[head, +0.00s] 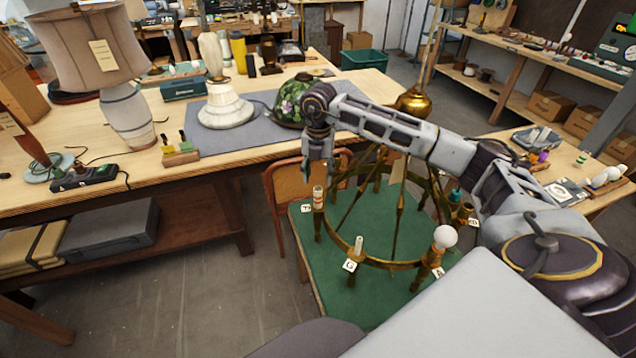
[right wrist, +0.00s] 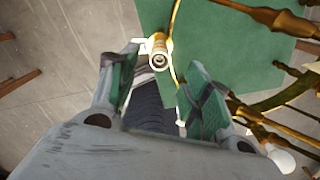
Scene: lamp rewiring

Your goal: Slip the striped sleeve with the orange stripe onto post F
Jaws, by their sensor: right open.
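The striped sleeve (head: 319,196), white with an orange stripe, stands upright at the post on the left of the brass ring of the chandelier frame (head: 375,264). The small tag (head: 306,208) beside this post looks like F, but is hard to read. My right gripper (head: 318,176) is open just above the sleeve, pointing down. In the right wrist view the sleeve (right wrist: 158,52) is seen from its open top end, between and slightly beyond the spread fingertips, with no clear contact. The sleeve hides the post's upper part. My left gripper is out of view.
A plain pale sleeve (head: 359,245) stands on the front post, tagged G. A white bulb (head: 444,237) sits on the front right post. The frame stands on a green-topped table (head: 390,308). A chair (head: 283,192) is behind it. The workbench (head: 215,165) at left holds lamps.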

